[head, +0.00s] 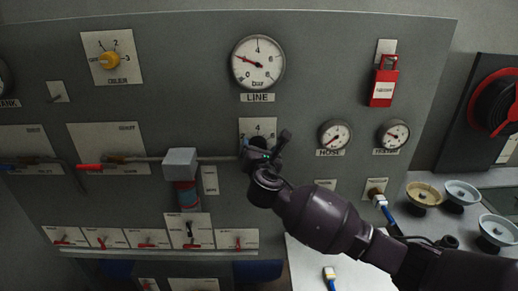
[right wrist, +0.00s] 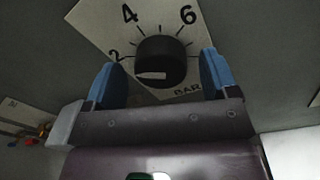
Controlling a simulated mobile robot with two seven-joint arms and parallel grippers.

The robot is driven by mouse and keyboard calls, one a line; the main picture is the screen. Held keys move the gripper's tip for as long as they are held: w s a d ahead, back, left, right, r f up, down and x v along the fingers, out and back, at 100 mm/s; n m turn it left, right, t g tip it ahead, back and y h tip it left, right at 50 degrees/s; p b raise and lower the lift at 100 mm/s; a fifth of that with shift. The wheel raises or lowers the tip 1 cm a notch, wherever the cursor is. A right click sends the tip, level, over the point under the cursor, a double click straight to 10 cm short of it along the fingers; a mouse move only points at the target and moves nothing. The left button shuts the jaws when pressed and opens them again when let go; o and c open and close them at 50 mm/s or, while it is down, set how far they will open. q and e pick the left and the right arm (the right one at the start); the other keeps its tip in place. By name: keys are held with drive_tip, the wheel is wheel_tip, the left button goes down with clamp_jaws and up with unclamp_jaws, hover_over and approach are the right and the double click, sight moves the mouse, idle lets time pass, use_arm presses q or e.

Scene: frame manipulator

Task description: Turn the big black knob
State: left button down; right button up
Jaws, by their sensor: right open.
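The big black knob (right wrist: 162,58) sits on a white dial plate marked 2, 4, 6 and BAR in the right wrist view. Its white pointer line points left, a little below the 2. My right gripper (head: 266,146) is open in front of this plate (head: 258,124) in the head view, and hides the knob there. In the right wrist view its two blue fingers stand on either side of the knob, with a narrow gap showing at each side; I cannot tell how deep they reach. My left gripper is not in view.
The LINE gauge (head: 258,62) is above the knob. A pipe with a grey block (head: 180,162) runs in from the left. A red lock (head: 384,82), two small gauges and a yellow knob (head: 109,60) are on the panel.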

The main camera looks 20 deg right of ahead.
drive_tip(key=c, duration=0.9)
drive_tip(key=shift+m, duration=0.3)
